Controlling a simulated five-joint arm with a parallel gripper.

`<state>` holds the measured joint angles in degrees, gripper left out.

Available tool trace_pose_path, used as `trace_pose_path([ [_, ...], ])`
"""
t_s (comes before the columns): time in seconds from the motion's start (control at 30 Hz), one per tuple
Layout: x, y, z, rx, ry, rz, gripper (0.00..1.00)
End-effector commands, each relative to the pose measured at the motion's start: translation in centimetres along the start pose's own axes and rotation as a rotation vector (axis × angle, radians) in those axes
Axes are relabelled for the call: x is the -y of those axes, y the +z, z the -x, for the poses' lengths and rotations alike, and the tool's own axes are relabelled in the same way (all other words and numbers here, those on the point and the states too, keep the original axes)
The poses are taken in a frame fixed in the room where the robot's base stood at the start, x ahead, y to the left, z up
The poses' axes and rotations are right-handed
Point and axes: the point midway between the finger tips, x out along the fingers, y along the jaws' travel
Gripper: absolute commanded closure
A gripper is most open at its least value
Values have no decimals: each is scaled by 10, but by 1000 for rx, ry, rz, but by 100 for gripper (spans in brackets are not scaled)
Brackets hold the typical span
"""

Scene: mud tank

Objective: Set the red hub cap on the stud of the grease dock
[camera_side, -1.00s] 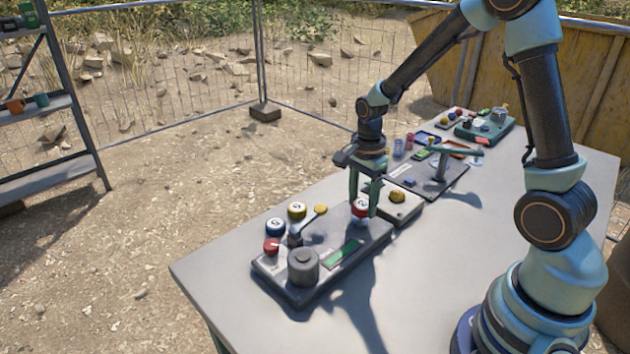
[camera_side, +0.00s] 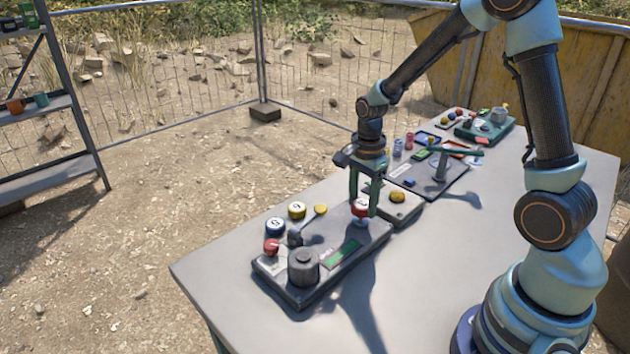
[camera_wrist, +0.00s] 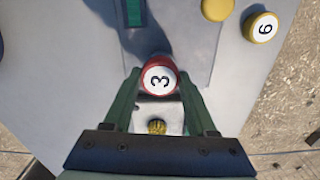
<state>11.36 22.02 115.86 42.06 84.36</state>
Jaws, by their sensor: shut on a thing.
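The red hub cap (camera_side: 360,207), with a white top marked 3, is between the fingers of my gripper (camera_side: 363,203). It also shows in the wrist view (camera_wrist: 159,78), with the fingers (camera_wrist: 158,88) on both sides of it. My gripper is shut on it and points down. The cap is over the right end of a grey board (camera_side: 322,279), which I take for the grease dock. A small pale bluish piece (camera_side: 361,222) shows just under the cap. The cap hides its top, so I cannot tell whether they touch.
The table front (camera_side: 420,290) is clear.

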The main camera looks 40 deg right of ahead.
Motion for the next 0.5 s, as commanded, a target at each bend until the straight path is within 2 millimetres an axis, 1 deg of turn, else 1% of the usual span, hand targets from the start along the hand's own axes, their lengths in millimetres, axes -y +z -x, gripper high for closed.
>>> trace_pose_path([
  [0.5, 0, 0, -8, 0, 1, 0, 98],
])
